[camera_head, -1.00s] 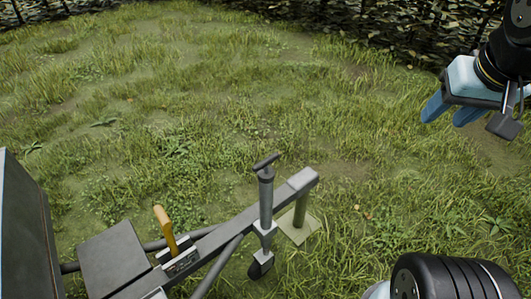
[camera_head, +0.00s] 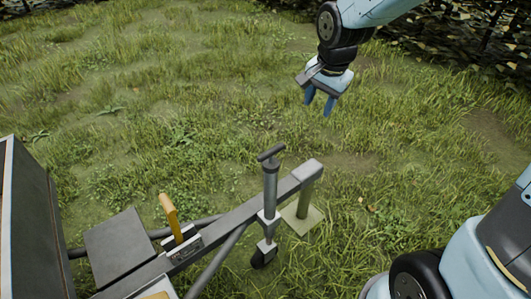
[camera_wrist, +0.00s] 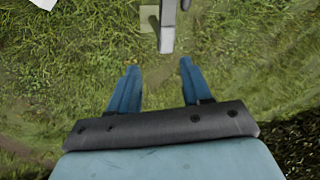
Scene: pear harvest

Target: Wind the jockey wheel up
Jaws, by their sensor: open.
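The jockey wheel (camera_head: 269,197) is a grey upright tube on the trailer drawbar. Its dark crank handle (camera_head: 271,152) sits at the top, and its small black wheel (camera_head: 263,256) is at the bottom, near the grass. My gripper (camera_head: 319,112) is open and empty, fingers pointing down, above and beyond the handle in the head view. In the wrist view the open blue fingers (camera_wrist: 156,82) have only grass between them. A grey end of the drawbar (camera_wrist: 167,38) shows beyond the fingertips there. The handle cannot be made out clearly in the wrist view.
The drawbar (camera_head: 235,217) ends on a post over a pale ground plate (camera_head: 312,222). A yellow-orange lever (camera_head: 169,213) and a dark flat box (camera_head: 121,250) are to the left. Open grass surrounds the drawbar; a leafy hedge (camera_head: 484,42) stands at the back.

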